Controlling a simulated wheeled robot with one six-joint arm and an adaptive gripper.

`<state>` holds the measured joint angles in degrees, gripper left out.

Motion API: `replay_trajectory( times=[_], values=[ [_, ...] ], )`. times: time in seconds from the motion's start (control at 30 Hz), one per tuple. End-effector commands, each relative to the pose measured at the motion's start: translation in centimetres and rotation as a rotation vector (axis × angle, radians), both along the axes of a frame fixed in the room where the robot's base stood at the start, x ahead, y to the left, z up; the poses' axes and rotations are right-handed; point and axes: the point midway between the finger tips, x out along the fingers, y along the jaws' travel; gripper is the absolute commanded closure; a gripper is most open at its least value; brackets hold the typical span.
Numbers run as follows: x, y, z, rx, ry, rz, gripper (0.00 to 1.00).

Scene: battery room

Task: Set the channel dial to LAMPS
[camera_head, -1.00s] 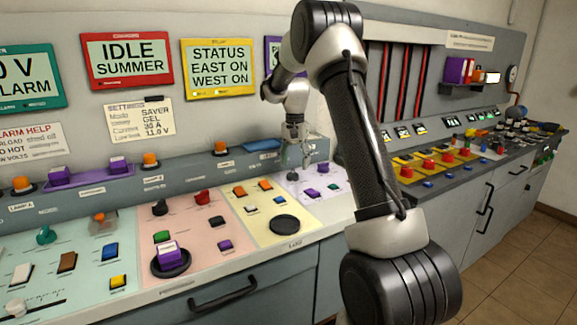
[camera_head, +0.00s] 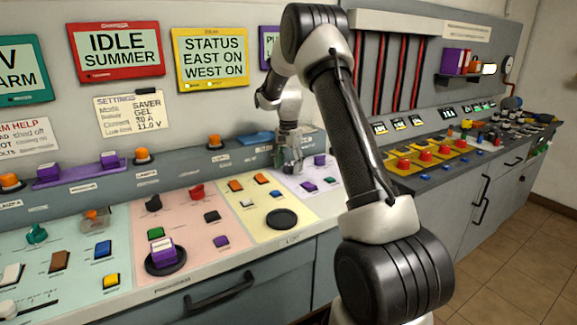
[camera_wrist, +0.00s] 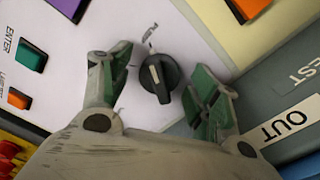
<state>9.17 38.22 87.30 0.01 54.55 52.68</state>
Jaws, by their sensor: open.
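A black dial (camera_wrist: 158,78) with a pale pointer line stands on the lilac panel in the wrist view. My gripper (camera_wrist: 164,72) is open, with one green-padded finger on each side of the dial. A gap shows between the dial and both fingers. In the head view my gripper (camera_head: 290,164) is low over the back of the lilac panel (camera_head: 300,186). There it hides the dial.
A green ENTER button (camera_wrist: 30,56) and an orange button (camera_wrist: 19,100) lie left of the dial. An OUT label (camera_wrist: 288,119) is on the grey ledge at right. The yellow panel (camera_head: 258,208) with its black round pad adjoins the lilac one.

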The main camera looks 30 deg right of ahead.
Motion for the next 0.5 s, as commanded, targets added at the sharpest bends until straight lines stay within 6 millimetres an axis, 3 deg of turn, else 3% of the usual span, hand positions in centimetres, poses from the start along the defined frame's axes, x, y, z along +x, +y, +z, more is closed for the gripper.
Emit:
replay_trajectory(
  times=[0.27,0.5],
  values=[
    [0.02,-0.01,-0.29,0.000,-0.001,0.000,0.38],
    [0.02,0.00,-0.27,0.000,-0.001,0.001,0.78]
  ],
)
